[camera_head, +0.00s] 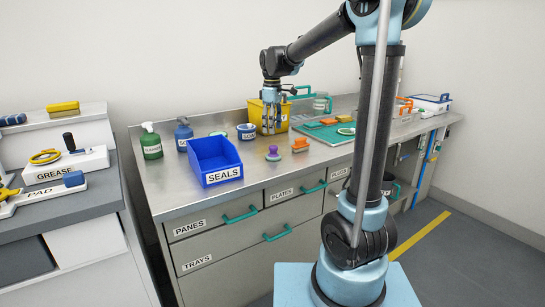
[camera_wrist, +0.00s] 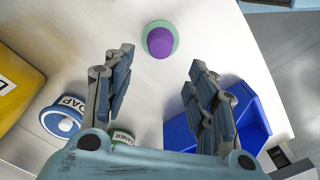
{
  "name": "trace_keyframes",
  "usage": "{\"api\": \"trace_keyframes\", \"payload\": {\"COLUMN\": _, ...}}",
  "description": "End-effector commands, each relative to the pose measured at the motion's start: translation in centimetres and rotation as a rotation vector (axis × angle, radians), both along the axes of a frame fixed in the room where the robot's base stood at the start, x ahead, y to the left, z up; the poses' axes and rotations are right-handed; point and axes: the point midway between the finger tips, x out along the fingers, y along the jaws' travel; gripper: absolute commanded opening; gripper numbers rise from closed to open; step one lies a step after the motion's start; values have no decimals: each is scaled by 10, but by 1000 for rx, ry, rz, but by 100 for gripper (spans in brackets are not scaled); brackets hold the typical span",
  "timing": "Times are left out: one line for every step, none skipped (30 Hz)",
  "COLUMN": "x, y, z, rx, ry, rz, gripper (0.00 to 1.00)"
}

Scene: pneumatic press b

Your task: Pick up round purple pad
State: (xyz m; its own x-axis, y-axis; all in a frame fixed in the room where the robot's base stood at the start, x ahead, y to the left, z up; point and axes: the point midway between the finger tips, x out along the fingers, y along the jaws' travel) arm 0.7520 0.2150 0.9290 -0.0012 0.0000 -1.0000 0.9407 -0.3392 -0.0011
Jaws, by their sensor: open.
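The round purple pad (camera_head: 273,153) stands upright on the metal worktop, to the right of the blue SEALS bin. It has a purple knob on a wider teal-green round base. In the wrist view the pad (camera_wrist: 160,40) shows from above, near the top centre, beyond my fingertips and roughly midway between them. My gripper (camera_head: 271,127) points down over the worktop, in front of the yellow bin and behind the pad. In the wrist view my gripper (camera_wrist: 160,68) is open, with nothing between its fingers. The pad is apart from the fingers.
The blue SEALS bin (camera_head: 216,160) stands left of the pad. An orange pad (camera_head: 300,145) on a pinkish base stands close on its right. The yellow bin (camera_head: 284,118), a blue-and-white roll (camera_head: 246,131) and bottles stand behind. The worktop before the pad is clear.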

Motion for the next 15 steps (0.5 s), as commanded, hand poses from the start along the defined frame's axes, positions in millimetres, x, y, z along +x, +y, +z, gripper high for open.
{"api": "trace_keyframes", "payload": {"x": 0, "y": 0, "z": -9, "rx": 0, "ry": 0, "rz": 0, "gripper": 52}}
{"api": "trace_keyframes", "payload": {"x": 0, "y": 0, "z": -14, "rx": 0, "ry": 0, "rz": 0, "gripper": 52}}
{"api": "trace_keyframes", "payload": {"x": 0, "y": 0, "z": -20, "rx": 0, "ry": 0, "rz": 0, "gripper": 52}}
{"api": "trace_keyframes", "payload": {"x": 0, "y": 0, "z": -25, "rx": 0, "ry": 0, "rz": 0, "gripper": 52}}
{"api": "trace_keyframes", "payload": {"x": 0, "y": 0, "z": -30, "rx": 0, "ry": 0, "rz": 0, "gripper": 52}}
{"api": "trace_keyframes", "payload": {"x": 0, "y": 0, "z": -35, "rx": 0, "ry": 0, "rz": 0, "gripper": 52}}
{"api": "trace_keyframes", "payload": {"x": 0, "y": 0, "z": -39, "rx": 0, "ry": 0, "rz": 0, "gripper": 52}}
{"api": "trace_keyframes", "payload": {"x": 0, "y": 0, "z": -42, "rx": 0, "ry": 0, "rz": 0, "gripper": 52}}
{"api": "trace_keyframes", "payload": {"x": 0, "y": 0, "z": -46, "rx": 0, "ry": 0, "rz": 0, "gripper": 52}}
{"api": "trace_keyframes", "payload": {"x": 0, "y": 0, "z": -48, "rx": 0, "ry": 0, "rz": 0, "gripper": 52}}
{"api": "trace_keyframes", "payload": {"x": 0, "y": 0, "z": -50, "rx": 0, "ry": 0, "rz": 0, "gripper": 52}}
{"api": "trace_keyframes", "payload": {"x": 0, "y": 0, "z": -52, "rx": 0, "ry": 0, "rz": 0, "gripper": 52}}
{"api": "trace_keyframes", "payload": {"x": 0, "y": 0, "z": -53, "rx": 0, "ry": 0, "rz": 0, "gripper": 52}}
{"api": "trace_keyframes", "payload": {"x": 0, "y": 0, "z": -54, "rx": 0, "ry": 0, "rz": 0, "gripper": 52}}
{"api": "trace_keyframes", "payload": {"x": -1, "y": 0, "z": -56, "rx": 0, "ry": 0, "rz": 0, "gripper": 52}}
